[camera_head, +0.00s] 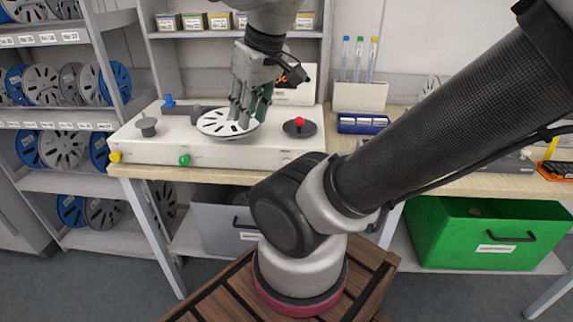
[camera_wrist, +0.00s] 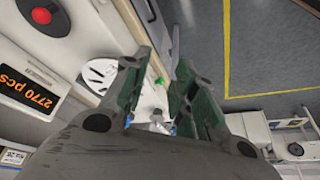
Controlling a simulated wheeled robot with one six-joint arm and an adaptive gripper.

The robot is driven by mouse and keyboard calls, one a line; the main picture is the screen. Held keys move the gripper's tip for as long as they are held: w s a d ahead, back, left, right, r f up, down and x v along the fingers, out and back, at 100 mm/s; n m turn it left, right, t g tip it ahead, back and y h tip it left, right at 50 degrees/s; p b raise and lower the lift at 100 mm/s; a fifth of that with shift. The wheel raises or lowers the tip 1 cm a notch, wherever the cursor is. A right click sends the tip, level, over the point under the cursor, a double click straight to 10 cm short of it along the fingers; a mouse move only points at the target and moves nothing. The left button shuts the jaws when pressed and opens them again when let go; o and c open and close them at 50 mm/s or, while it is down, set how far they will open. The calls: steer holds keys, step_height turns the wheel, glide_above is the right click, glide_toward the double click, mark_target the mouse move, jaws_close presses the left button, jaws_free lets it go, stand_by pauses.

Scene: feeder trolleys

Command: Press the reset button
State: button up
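A white counting machine (camera_head: 215,151) stands on the wooden bench. It has a green button (camera_head: 184,160) and a yellow button (camera_head: 115,157) on its front face, and a red button (camera_head: 299,122) on a dark disc at its right. No label tells which is reset. My gripper (camera_head: 243,118) points down over the white reel (camera_head: 214,121) on the machine; I cannot tell whether it touches. In the wrist view its fingers (camera_wrist: 160,75) are apart with nothing held, and the green button (camera_wrist: 160,81) shows beyond the gap. The red button (camera_wrist: 41,15) is at upper left.
An orange display (camera_wrist: 28,90) reads 2770 pcs. A grey knob (camera_head: 148,126) and a blue knob (camera_head: 169,101) stand on the machine's left. Reel shelves (camera_head: 60,135) are at left. A green bin (camera_head: 485,235) and grey bin (camera_head: 222,226) sit below the bench.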

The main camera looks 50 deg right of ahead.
jaws_close()
stand_by(1.0)
